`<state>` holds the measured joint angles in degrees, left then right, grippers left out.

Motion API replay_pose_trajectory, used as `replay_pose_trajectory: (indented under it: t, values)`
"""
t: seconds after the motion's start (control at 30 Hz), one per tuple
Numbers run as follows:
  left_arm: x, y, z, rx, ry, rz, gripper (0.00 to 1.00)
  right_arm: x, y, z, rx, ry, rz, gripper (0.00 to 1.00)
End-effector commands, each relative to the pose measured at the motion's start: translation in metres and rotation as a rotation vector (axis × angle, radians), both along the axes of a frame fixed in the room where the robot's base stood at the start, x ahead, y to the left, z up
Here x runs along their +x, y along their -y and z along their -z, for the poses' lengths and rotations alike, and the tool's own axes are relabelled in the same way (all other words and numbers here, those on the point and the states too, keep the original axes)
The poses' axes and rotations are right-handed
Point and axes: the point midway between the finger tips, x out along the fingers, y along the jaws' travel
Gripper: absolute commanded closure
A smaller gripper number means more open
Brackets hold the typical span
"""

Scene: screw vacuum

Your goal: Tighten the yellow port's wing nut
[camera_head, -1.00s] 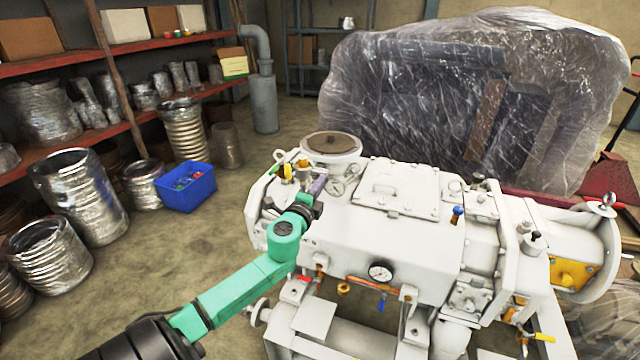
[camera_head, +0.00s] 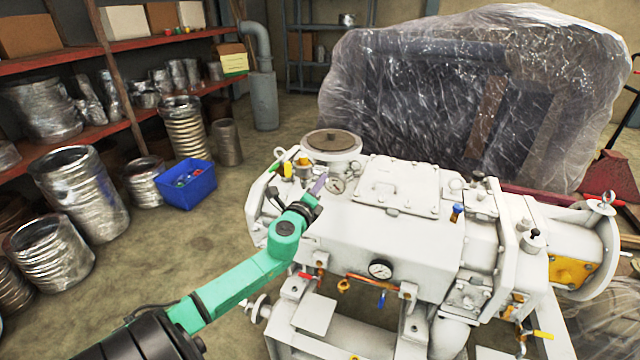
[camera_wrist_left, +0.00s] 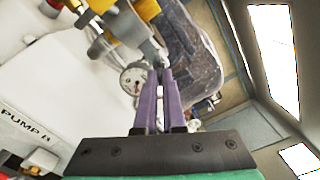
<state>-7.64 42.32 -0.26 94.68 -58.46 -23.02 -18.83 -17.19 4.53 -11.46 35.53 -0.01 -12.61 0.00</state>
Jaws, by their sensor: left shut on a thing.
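The white pump (camera_head: 370,235) fills the middle of the head view. Yellow fittings (camera_head: 303,160) sit on its upper left end, and one shows large at the top of the left wrist view (camera_wrist_left: 127,30). My left gripper (camera_head: 318,186) is at that end, beside a round gauge (camera_head: 336,185). In the left wrist view its two purple fingers (camera_wrist_left: 163,72) are close together and shut on a small grey metal piece (camera_wrist_left: 158,54), which looks like the wing nut. The fingers hide much of it. My right gripper is not in view.
A second gauge (camera_head: 380,269) and several coloured valves are on the pump's front. A blue bin (camera_head: 185,184) and foil-wrapped hoses stand on the floor at left by the shelves (camera_head: 120,128). A plastic-wrapped machine (camera_head: 470,100) stands behind the pump.

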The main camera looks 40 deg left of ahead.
Motion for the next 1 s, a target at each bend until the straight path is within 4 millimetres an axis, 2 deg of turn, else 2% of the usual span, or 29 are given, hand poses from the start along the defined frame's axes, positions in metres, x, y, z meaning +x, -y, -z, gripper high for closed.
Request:
replay_pose_trajectory:
  t: [0.17,0.27,0.3,0.57,0.7,0.87,1.0]
  values:
    - [0.000,0.000,0.003,-0.002,-0.005,0.001,1.00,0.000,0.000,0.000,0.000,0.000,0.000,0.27]
    - [0.000,0.000,0.003,-0.003,-0.004,0.001,0.67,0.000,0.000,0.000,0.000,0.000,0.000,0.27]
    - [0.000,0.000,0.003,-0.003,-0.004,0.001,0.62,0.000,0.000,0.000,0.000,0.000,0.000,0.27]
    - [0.000,0.000,0.001,-0.002,-0.001,0.000,0.62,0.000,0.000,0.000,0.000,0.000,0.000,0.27]
    - [-0.007,0.003,0.002,-0.003,-0.002,0.001,0.62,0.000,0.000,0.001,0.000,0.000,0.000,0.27]
    - [-0.032,0.012,0.003,-0.002,-0.004,0.002,0.62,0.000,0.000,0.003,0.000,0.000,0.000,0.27]
    - [-0.066,0.024,0.006,-0.007,-0.006,0.002,0.62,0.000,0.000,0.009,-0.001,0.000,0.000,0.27]
